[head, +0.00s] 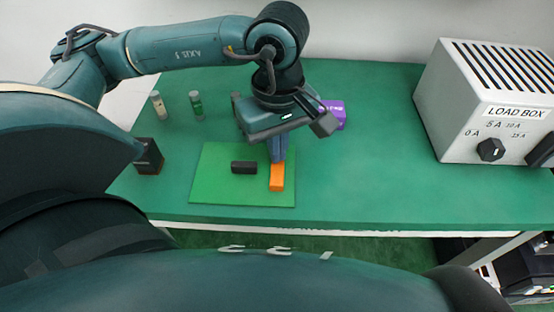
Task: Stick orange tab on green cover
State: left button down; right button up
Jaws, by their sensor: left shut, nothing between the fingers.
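The green cover (215,188) is a flat bright green sheet on the darker green table. The orange tab (277,184) is a small upright-looking block on the right part of the cover, near its front edge. My left gripper (278,158) points down right behind the orange tab, its fingers shut and empty. I cannot tell whether the fingertips touch the tab. My right gripper does not show.
A black block (243,167) lies on the cover left of the tab. A purple box (333,115) stands behind my gripper. Two small cylinders (196,105) and a dark box (149,156) are at the left. A grey load box (480,100) fills the right.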

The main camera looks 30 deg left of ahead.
pick_arm(q)
jog(key=shift+r+p, duration=1.45)
jog(key=shift+r, duration=1.6)
